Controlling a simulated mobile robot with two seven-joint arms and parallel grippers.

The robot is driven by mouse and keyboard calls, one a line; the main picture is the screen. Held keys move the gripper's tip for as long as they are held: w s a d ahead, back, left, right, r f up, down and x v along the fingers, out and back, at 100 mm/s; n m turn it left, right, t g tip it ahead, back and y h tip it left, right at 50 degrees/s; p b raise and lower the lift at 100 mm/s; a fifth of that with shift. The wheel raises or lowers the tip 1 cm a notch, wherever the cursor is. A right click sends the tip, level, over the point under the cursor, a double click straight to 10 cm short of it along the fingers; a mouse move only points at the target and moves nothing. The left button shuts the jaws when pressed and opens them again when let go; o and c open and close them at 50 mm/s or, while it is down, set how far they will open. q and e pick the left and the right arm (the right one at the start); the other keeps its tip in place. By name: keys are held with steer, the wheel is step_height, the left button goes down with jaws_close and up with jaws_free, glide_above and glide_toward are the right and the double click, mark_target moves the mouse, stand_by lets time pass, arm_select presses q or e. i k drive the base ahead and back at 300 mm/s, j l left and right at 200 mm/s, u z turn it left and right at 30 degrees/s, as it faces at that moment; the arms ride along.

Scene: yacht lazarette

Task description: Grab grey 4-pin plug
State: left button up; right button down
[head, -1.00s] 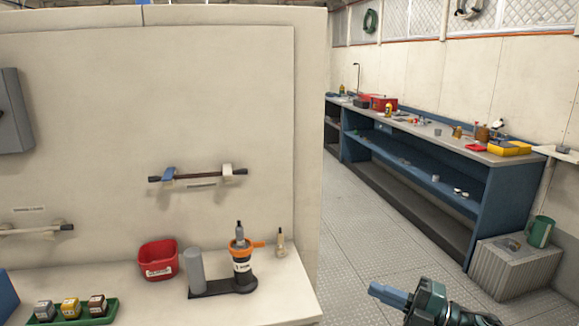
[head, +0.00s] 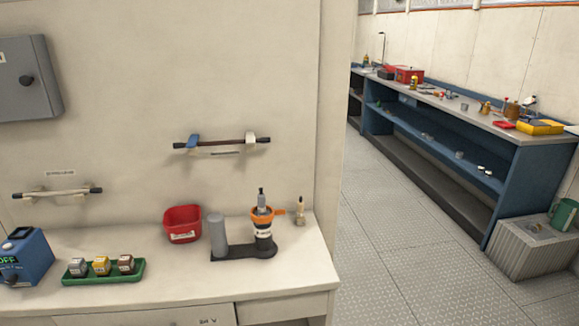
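A green tray (head: 104,278) on the white counter holds three small blocks in a row. The left one is a grey block (head: 77,267), the middle one a yellow block (head: 101,265), and the right one a brown block (head: 125,264). The grey block may be the grey 4-pin plug, but its pins cannot be made out at this size. Neither of my grippers is in the head view.
A blue box (head: 25,257) marked OFF stands left of the tray. A red bin (head: 183,224), a grey cylinder (head: 217,236) on a black base and an orange-collared tool (head: 263,226) stand to the right. The counter (head: 180,271) is bare in front.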

mark_target(262, 197)
steer(key=i+l, duration=0.1)
steer(key=l, duration=0.5)
steer(key=i+l+u, duration=0.1)
steer(key=l, duration=0.5)
steer(key=i+l, duration=0.15)
steer(key=l, duration=0.5)
steer(key=i+l+u, duration=0.15)
steer(key=l, duration=0.45)
steer(key=k, duration=0.1)
